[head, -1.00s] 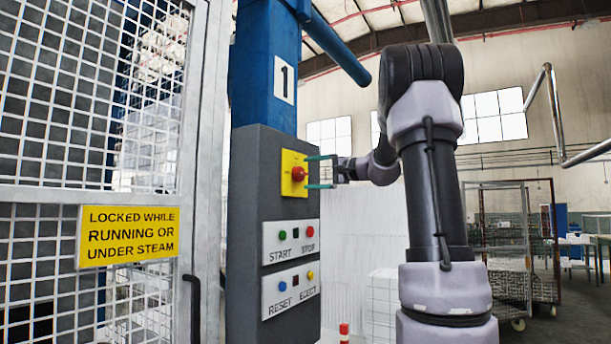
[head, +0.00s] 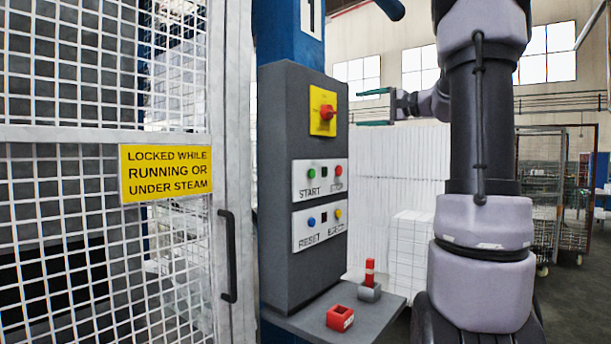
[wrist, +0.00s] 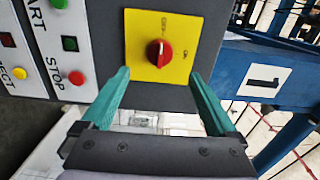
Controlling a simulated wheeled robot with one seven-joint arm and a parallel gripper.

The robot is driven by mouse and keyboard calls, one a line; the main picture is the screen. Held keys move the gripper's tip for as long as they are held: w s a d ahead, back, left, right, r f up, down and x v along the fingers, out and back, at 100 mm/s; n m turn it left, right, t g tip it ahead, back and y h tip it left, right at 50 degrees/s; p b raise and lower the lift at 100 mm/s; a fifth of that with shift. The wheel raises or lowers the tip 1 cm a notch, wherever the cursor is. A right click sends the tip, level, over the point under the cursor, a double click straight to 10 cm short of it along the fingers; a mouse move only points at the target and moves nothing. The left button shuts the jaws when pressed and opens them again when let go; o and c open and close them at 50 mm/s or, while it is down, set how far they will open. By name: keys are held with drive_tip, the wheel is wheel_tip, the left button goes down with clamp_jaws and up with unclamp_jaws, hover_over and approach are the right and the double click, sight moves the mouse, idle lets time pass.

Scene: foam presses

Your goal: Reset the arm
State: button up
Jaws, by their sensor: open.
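My gripper (head: 374,107) is open and empty, its two green fingers apart. In the head view it is to the right of the grey control box (head: 285,180), clear of it. A red rotary knob (head: 327,113) on a yellow plate (head: 320,124) is on the box's upper face. In the wrist view the knob (wrist: 159,53) lies ahead, beyond and between the fingertips (wrist: 160,80), with a gap before it. Below are a green START button (head: 311,173), a red STOP button (head: 338,170), a blue RESET button (head: 311,221) and a yellow EJECT button (head: 338,214).
A mesh gate (head: 85,75) with a yellow sign (head: 166,172) and a black handle (head: 228,256) stands left. A grey shelf (head: 310,322) under the box holds a red block (head: 340,318) and a red-and-white post on a grey base (head: 369,291). White stacks (head: 409,255) stand behind.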

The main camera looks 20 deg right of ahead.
drive_tip(key=s+a+f+n+g+h, duration=0.1)
drive_tip(key=s+a+f+g, duration=0.3)
drive_tip(key=a, duration=0.3)
drive_tip(key=s+a+f+n+g+h, duration=0.1)
drive_tip(key=s+a+f, duration=0.4)
drive_tip(key=s+a, duration=0.1)
drive_tip(key=s+a+f+n+g+h, duration=0.2)
drive_tip(key=s+f+n+h, duration=0.2)
drive_tip(key=s+f, duration=0.9)
drive_tip(key=s+h, duration=0.3)
drive_tip(key=shift+s+a, duration=0.2)
drive_tip(key=shift+s, duration=0.15)
